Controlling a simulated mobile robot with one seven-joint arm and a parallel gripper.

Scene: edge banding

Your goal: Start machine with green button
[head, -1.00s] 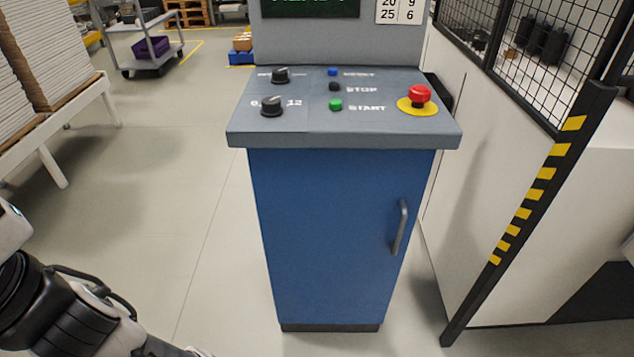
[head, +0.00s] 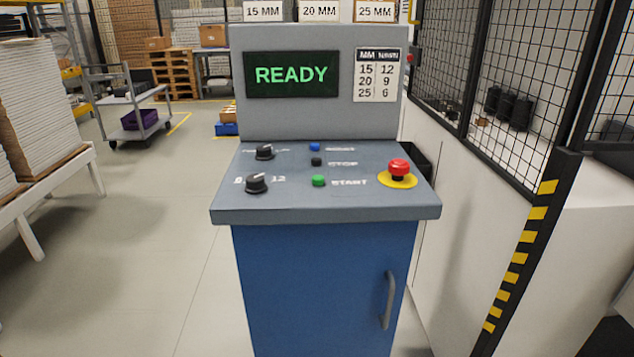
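The control console (head: 322,290) stands upright ahead, with a blue cabinet and a grey sloped panel. The green START button (head: 318,181) sits at the middle of the panel, beside its white label. Above it are the black STOP button (head: 316,162) and the blue button (head: 314,147). A red emergency stop (head: 398,168) on a yellow disc is to the right. The screen (head: 291,74) reads READY in green. My gripper is not in view.
A black mesh fence with a yellow-striped post (head: 524,250) and a white machine body stand close on the right. A white table with stacked boards (head: 40,95) is at left. A trolley (head: 135,115) stands behind. The floor left of the console is clear.

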